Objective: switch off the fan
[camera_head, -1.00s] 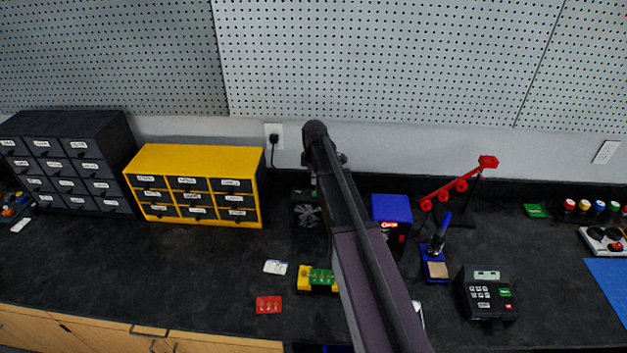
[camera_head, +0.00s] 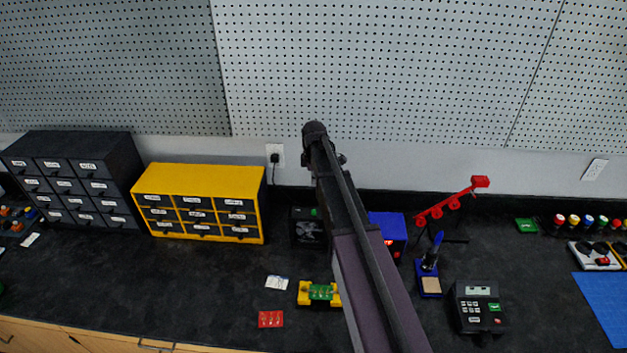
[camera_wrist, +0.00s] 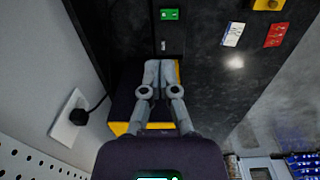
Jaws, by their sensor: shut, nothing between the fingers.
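The fan (camera_head: 307,232) is a black box on the bench, right of the yellow drawer cabinet (camera_head: 198,170). Its grille faces front and looks blurred. A small green part (camera_head: 314,211) shows at its top, and my arm passes close on its right. In the wrist view, a green part (camera_wrist: 169,14) on a dark surface lies beyond my fingertips and seems to be the same one. My gripper (camera_wrist: 158,66) is shut and empty, with its fingers over the dark top of the yellow-edged cabinet, apart from the green part. The gripper's fingers cannot be made out in the head view.
A wall outlet with a plug (camera_head: 274,157) is behind the fan; it is close in the wrist view (camera_wrist: 72,118). A blue box (camera_head: 388,226), a soldering iron stand (camera_head: 430,285) and a red-armed stand (camera_head: 450,203) stand right of my arm.

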